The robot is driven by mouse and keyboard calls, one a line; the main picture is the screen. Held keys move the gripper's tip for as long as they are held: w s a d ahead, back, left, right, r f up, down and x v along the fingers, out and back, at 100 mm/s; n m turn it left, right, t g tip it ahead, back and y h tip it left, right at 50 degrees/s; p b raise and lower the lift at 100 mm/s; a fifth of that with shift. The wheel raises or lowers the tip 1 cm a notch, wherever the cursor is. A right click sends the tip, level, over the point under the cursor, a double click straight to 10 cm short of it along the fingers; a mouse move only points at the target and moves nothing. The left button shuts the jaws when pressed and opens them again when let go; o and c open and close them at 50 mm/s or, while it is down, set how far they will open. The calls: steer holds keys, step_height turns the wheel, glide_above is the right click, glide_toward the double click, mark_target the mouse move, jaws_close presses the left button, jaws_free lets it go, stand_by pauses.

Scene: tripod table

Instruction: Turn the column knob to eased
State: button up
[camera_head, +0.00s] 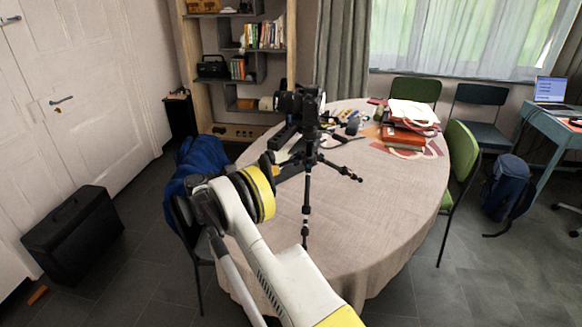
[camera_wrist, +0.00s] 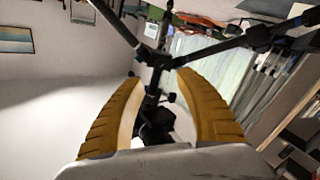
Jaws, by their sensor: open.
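A black tripod (camera_head: 307,190) stands upright on the round table (camera_head: 380,215), with a black camera (camera_head: 297,102) on top. My gripper (camera_head: 290,169) is close to the tripod's upper part in the head view. In the wrist view, my gripper (camera_wrist: 160,76) is open, with yellow ribbed fingers on either side of the tripod's column (camera_wrist: 153,95). Both fingers seem apart from the column. The tripod's legs spread at the top of this view. A small dark knob (camera_wrist: 171,97) sticks out from the column; I cannot tell whether it is the column knob or its setting.
A black case (camera_head: 72,235) stands on the floor. The table's front is clear.

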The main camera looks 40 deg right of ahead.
mark_target(296, 163)
steer(key=b+x, duration=0.3)
steer(key=x, duration=0.6)
steer(key=shift+d, duration=0.15)
jaws_close()
